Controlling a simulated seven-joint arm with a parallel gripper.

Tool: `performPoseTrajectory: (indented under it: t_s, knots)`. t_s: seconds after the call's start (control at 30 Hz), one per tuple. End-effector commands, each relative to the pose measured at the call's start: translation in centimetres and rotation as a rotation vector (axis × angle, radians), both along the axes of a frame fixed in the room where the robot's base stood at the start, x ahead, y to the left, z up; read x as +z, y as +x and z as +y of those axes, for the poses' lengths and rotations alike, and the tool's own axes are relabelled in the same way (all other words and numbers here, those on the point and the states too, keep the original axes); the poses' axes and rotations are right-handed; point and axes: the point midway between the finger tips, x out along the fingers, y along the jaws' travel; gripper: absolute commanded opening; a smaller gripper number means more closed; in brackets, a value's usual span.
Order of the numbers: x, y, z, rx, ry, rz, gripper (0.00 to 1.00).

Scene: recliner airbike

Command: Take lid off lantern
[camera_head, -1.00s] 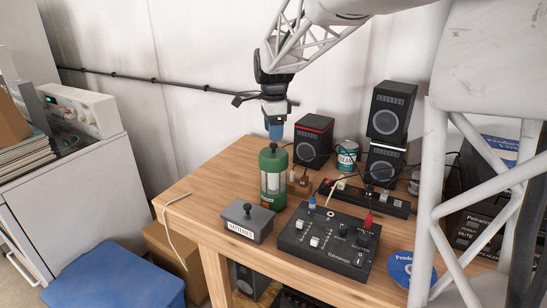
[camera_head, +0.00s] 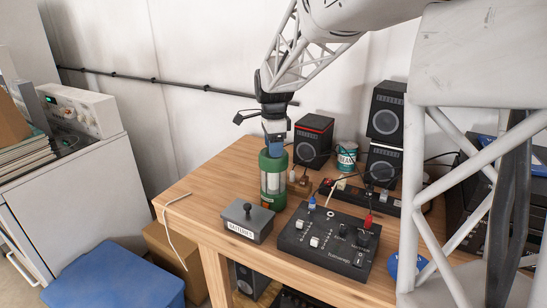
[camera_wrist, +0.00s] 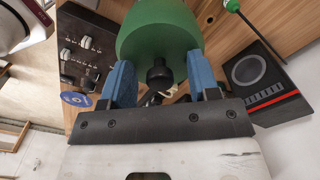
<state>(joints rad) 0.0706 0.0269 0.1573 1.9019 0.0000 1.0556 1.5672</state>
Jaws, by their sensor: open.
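The green lantern (camera_head: 272,180) stands upright on the wooden table, with a clear middle section and a green lid (camera_head: 271,158) on its top. My gripper (camera_head: 273,142) is right above the lantern, pointing down. Its two blue fingers (camera_wrist: 160,84) are open, one on each side of the knob, with a gap to it on both sides. Whether the fingertips touch the lid, I cannot tell.
A grey battery box (camera_head: 247,222) with a black knob and a black control panel (camera_head: 327,241) lie in front of the lantern. Black speakers (camera_head: 313,141) and a tin can (camera_head: 346,156) stand behind and right.

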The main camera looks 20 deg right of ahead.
Motion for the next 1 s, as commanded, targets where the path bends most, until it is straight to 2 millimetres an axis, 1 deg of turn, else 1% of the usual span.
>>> performPoseTrajectory:
  t_s: [0.27,0.6,0.63,1.0]
  knots:
    - [0.02,0.0,0.0,0.0,0.0,0.0,0.56]
    - [0.03,0.0,0.0,0.0,0.0,0.0,0.03]
    - [0.04,0.0,0.0,0.0,0.0,0.0,0.01]
    - [0.37,0.02,0.0,0.0,0.0,-0.001,0.01]
